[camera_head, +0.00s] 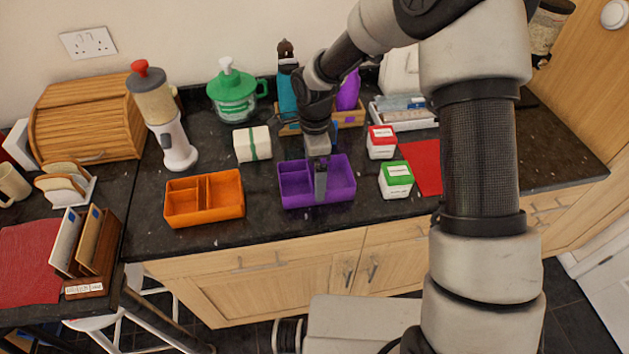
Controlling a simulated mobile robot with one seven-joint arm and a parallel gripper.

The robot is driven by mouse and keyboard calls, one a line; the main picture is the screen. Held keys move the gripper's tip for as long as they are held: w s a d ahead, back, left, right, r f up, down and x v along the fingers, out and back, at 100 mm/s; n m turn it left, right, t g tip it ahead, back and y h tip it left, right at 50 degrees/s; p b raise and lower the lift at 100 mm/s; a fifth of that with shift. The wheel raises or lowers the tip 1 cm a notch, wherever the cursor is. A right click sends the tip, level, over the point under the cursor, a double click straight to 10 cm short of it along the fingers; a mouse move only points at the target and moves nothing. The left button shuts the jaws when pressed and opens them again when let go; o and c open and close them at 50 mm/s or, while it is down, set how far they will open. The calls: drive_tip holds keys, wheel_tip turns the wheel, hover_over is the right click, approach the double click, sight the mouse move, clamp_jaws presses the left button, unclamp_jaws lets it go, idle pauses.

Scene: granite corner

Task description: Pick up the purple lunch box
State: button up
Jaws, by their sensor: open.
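The purple lunch box (340,186) is an open, divided tray on the dark granite counter, near its front edge. My gripper (320,185) points down over the middle of the box, and its fingers overlap the box's inside and front wall in this view. The jaws are open. I cannot tell whether a finger touches the box. The gripper and wrist hide part of the box's middle and back wall.
An orange divided box (204,212) lies to the left. A green-lidded tub (396,180) and a red-lidded tub (381,142) stand close on the right, by a red mat (424,166). A white-green bundle (253,144) and a wooden caddy (350,117) are behind.

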wheel_tip(320, 180, down, 2)
drive_tip(key=shift+f, duration=0.1)
drive_tip(key=c, duration=0.9)
